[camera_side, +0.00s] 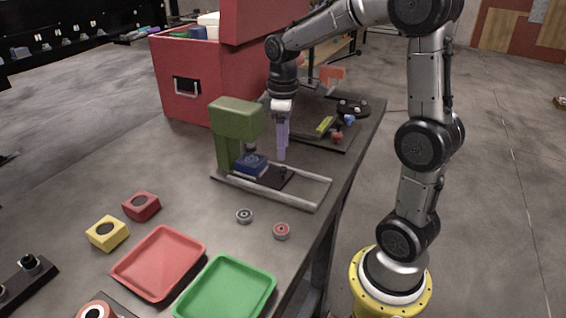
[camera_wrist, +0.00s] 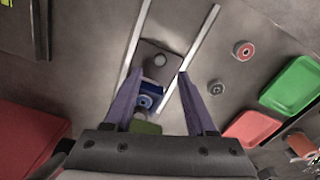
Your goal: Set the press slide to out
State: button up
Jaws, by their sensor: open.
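The green press (camera_side: 236,120) stands on the table, with two pale rails (camera_side: 321,197) running out from its base. The dark slide plate (camera_side: 272,180) lies between the rails at the press end, with a blue block (camera_side: 250,164) on it under the press head. In the wrist view the plate (camera_wrist: 151,52) shows a round grey knob (camera_wrist: 160,60), and the blue block (camera_wrist: 150,88) sits nearer the press. The outer rail stretch is empty. My gripper (camera_side: 281,158) is open and empty, pointing down above the slide beside the press; its purple fingers (camera_wrist: 157,75) straddle the slide in the wrist view.
A grey ring (camera_side: 244,216) and a red-centred ring (camera_side: 281,231) lie near the rails. Red (camera_side: 158,262) and green (camera_side: 226,292) trays, with yellow (camera_side: 107,233) and red (camera_side: 141,206) blocks, are in front. A red toolbox (camera_side: 190,85) stands behind the press.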

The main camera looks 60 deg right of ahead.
aim_at(283, 168)
notch_tip(283, 168, down, 6)
jog(key=shift+r, duration=0.1)
dwell(0.4)
grip_shut()
dwell(1.2)
